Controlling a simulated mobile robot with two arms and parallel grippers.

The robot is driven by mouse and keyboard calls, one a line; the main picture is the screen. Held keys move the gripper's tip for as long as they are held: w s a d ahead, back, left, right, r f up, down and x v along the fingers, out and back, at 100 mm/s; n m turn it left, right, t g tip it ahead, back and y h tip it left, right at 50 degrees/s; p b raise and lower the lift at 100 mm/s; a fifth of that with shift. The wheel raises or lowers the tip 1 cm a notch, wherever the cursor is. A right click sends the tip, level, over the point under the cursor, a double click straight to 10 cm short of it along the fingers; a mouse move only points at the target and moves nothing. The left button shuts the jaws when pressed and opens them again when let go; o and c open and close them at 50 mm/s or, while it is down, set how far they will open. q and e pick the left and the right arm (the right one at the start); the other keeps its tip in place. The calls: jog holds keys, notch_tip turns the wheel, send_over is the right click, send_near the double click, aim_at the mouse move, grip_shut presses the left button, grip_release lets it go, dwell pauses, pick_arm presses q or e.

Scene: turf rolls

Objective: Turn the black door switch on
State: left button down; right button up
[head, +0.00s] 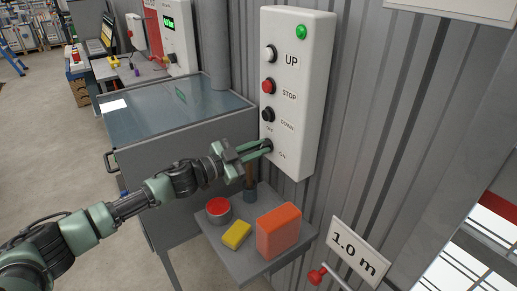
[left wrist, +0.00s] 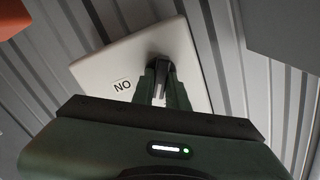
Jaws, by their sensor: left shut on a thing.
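The black door switch (head: 267,143) is the lowest control on the white control box (head: 305,100), between the OFF and ON labels. My left gripper (head: 266,149) reaches it from the left with its green fingers. In the left wrist view my left gripper (left wrist: 162,90) is shut on the dark knob of the switch (left wrist: 161,70), one finger on each side. The fingers cover much of the switch, so I cannot tell its exact angle. The ON label (left wrist: 122,85) shows beside the fingers. My right gripper is not in view.
Above the switch are a white UP button (head: 270,54), a red STOP button (head: 267,86), a black DOWN button (head: 267,114) and a green lamp (head: 301,32). A small shelf (head: 222,257) below holds a red-orange block (head: 278,232), a yellow block (head: 237,234) and a red-topped tin (head: 218,208).

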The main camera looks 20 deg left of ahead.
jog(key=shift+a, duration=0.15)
pick_arm(q)
jog(key=shift+m, duration=1.1)
jog(key=shift+s+d+f+m, duration=0.1)
jog(key=shift+m, duration=2.25)
jog(key=shift+d+f+m, duration=0.1)
jog(key=shift+m, duration=2.25)
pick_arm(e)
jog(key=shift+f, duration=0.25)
pick_arm(q)
jog(key=shift+b, duration=0.3)
jog(key=c, duration=1.4)
grip_release()
jog(key=shift+a, duration=0.1)
